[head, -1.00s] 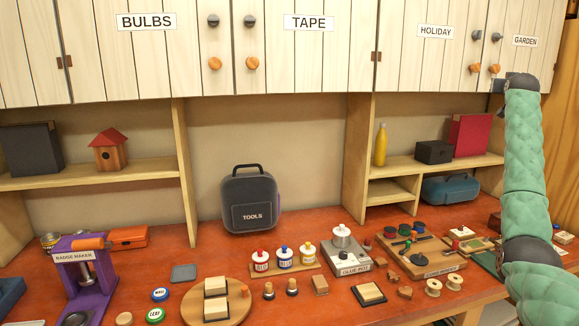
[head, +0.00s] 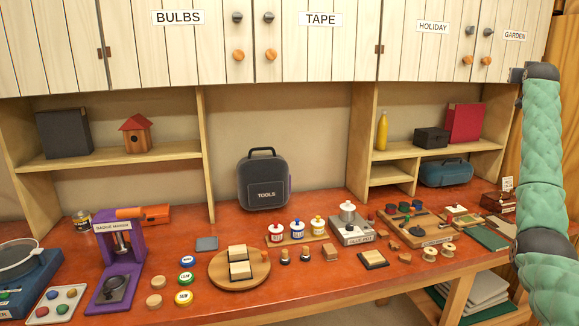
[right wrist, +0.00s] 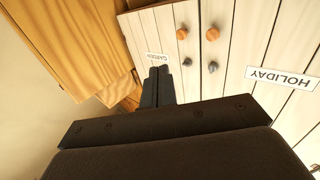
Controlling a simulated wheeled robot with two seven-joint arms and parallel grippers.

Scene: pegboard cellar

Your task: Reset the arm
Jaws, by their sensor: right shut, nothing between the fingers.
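My right arm (head: 543,160) stands raised at the right side of the head view, in a green padded cover. Its gripper is at the top of the arm and is hard to make out in the head view. In the right wrist view my right gripper (right wrist: 158,72) has its dark fingers together with nothing between them. It points toward the cabinet doors by the GARDEN label (right wrist: 157,59), apart from them as far as I can tell. My left gripper is in neither view.
A red-brown workbench (head: 345,285) holds a purple badge maker (head: 118,255), a round wooden board (head: 225,277), a glue pot (head: 347,215) and a tool bag (head: 264,180). Wall cabinets (head: 320,55) hang above. Open shelves (head: 120,160) stand at the back.

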